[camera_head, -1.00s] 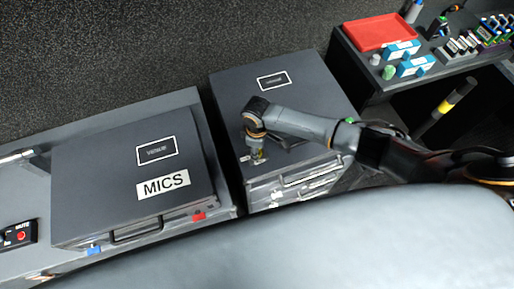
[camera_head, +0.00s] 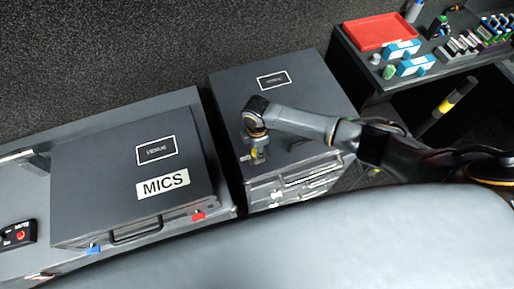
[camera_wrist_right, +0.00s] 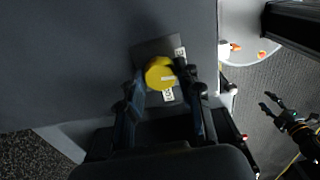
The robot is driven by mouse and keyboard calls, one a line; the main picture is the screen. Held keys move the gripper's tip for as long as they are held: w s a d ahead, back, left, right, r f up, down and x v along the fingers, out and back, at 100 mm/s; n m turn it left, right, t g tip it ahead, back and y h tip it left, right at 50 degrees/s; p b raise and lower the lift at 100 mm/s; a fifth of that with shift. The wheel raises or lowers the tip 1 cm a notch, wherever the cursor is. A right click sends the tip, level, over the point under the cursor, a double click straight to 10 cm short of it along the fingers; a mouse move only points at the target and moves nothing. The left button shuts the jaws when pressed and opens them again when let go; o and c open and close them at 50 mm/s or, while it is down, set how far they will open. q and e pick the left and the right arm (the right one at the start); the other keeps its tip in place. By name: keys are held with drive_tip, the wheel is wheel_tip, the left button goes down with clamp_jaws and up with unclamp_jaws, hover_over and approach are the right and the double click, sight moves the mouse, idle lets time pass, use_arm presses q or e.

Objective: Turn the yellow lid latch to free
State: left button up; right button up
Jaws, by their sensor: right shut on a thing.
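The yellow lid latch (camera_wrist_right: 160,73) is a round knob with a pale mark on top, set on a dark plate with small white labels on the grey case lid. A bit of yellow shows at my right gripper (camera_head: 258,155) in the head view, near the case's front edge. In the right wrist view, the fingers of my right gripper (camera_wrist_right: 162,86) stand on both sides of the knob, shut on it. My left gripper (camera_wrist_right: 271,102) shows at the right of the wrist view, open and empty, away from the case. The head view does not show it.
The latch's case (camera_head: 300,95) stands right of a grey case labelled MICS (camera_head: 95,190), with a narrow gap between. A side bench at upper right holds a red tray (camera_head: 382,32), blue-and-white boxes (camera_head: 415,65) and small parts. A mute box (camera_head: 18,234) sits at far left.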

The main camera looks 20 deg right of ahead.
idle(0.4)
drive_tip(key=o, duration=1.1)
drive_tip(key=shift+o, duration=0.2)
drive_tip(key=shift+r, duration=0.15)
wheel_tip(320, 180, up, 12)
drive_tip(key=shift+f, duration=0.2)
